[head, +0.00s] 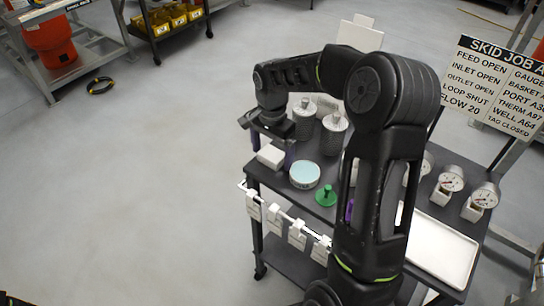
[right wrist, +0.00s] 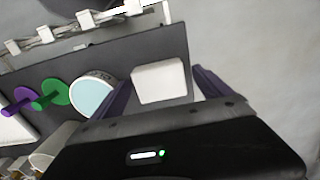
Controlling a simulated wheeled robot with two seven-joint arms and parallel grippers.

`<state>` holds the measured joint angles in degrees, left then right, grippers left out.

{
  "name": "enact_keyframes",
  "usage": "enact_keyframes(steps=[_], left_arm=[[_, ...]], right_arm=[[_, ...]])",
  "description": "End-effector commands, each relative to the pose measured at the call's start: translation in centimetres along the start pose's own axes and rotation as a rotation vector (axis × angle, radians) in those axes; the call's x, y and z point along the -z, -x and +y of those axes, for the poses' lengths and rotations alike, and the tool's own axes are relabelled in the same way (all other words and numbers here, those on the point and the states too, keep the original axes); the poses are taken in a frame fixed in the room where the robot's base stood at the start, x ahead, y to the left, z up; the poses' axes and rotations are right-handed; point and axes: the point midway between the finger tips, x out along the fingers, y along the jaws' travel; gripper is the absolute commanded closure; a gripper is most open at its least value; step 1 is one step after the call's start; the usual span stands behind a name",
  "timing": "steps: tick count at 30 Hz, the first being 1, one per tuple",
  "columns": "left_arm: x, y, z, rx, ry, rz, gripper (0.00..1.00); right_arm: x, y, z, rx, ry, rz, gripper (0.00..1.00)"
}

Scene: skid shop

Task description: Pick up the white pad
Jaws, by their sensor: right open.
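The white pad (head: 270,156) is a small white block at the far left corner of the dark cart top (head: 268,178). My right gripper (head: 272,148) is above it, pointing down, with its purple fingers spread on either side. In the right wrist view the pad (right wrist: 160,82) lies between the two open fingers (right wrist: 165,92), and I see no contact. Whether the fingertips reach down to the pad's height, I cannot tell. My left gripper is not in view.
A round tin with a pale blue lid (head: 305,174) stands close beside the pad. A green knobbed piece (head: 326,195), grey canisters (head: 334,133), gauges (head: 451,180) and a white tray (head: 438,250) share the cart. White tags (head: 297,234) hang on the rail.

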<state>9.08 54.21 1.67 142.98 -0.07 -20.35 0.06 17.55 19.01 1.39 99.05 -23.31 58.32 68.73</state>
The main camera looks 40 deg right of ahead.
Motion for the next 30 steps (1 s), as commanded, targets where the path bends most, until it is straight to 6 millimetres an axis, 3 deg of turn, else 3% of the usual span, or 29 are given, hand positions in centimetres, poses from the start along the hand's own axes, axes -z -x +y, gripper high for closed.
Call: enact_keyframes(steps=[2, 27, 30], left_arm=[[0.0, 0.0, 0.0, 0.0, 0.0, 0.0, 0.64], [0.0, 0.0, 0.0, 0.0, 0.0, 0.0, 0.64], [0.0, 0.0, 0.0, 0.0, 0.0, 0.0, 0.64]], right_arm=[[0.01, 0.02, 0.0, 0.0, 0.0, 0.0, 0.11], [0.01, 0.02, 0.0, 0.0, 0.0, 0.0, 0.79], [0.01, 0.02, 0.0, 0.0, 0.0, 0.0, 0.82]])
